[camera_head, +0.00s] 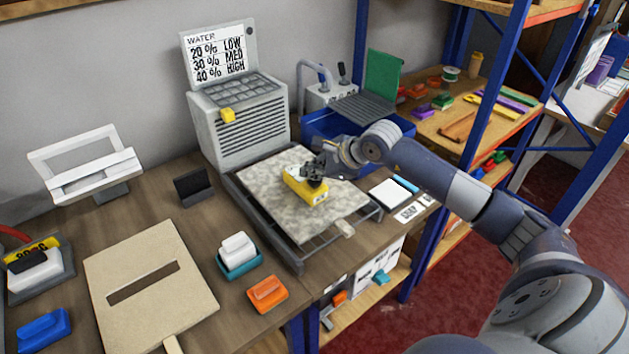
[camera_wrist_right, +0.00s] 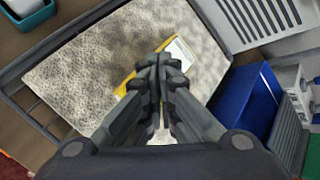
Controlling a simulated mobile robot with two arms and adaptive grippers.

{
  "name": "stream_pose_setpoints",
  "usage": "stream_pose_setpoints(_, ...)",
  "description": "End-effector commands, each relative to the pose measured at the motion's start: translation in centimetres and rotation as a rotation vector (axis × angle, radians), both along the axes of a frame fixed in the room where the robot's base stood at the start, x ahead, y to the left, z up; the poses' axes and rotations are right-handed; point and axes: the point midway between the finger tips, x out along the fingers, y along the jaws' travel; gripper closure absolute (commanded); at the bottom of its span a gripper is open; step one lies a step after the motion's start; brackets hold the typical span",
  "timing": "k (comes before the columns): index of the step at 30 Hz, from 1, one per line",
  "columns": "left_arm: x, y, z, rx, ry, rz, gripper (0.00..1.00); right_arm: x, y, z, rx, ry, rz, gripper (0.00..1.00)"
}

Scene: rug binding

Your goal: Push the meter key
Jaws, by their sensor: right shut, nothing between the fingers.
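The yellow meter (camera_head: 306,186) lies on the speckled grey-beige rug piece (camera_head: 272,192). It also shows in the right wrist view (camera_wrist_right: 126,84), with a pale panel on its top. My right gripper (camera_head: 313,172) is directly over the meter, its fingers shut with nothing between them. In the right wrist view the fingertips (camera_wrist_right: 160,62) cover the middle of the meter, so the key is hidden. I cannot tell whether the fingertips touch it. My left gripper does not show.
The rug piece rests on a dark rack (camera_head: 284,250). Behind stands a grey unit (camera_head: 244,128) with a "WATER" chart (camera_head: 218,54). A blue bin (camera_head: 318,124) is behind my right gripper. A teal-based white block (camera_head: 238,256) and orange block (camera_head: 267,294) are in front.

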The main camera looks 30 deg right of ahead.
Motion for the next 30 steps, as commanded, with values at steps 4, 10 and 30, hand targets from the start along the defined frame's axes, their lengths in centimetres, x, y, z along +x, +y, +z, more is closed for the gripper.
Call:
stream_pose_setpoints(4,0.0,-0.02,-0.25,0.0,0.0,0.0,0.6,0.0,0.01,-0.2,0.0,0.0,0.0,1.0)
stream_pose_setpoints(10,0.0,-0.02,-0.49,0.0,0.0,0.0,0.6,0.0,0.01,-0.42,0.0,0.0,0.0,1.0)
stream_pose_setpoints(30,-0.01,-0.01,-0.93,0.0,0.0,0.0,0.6,-0.04,0.0,-0.87,0.0,0.002,0.001,1.0)
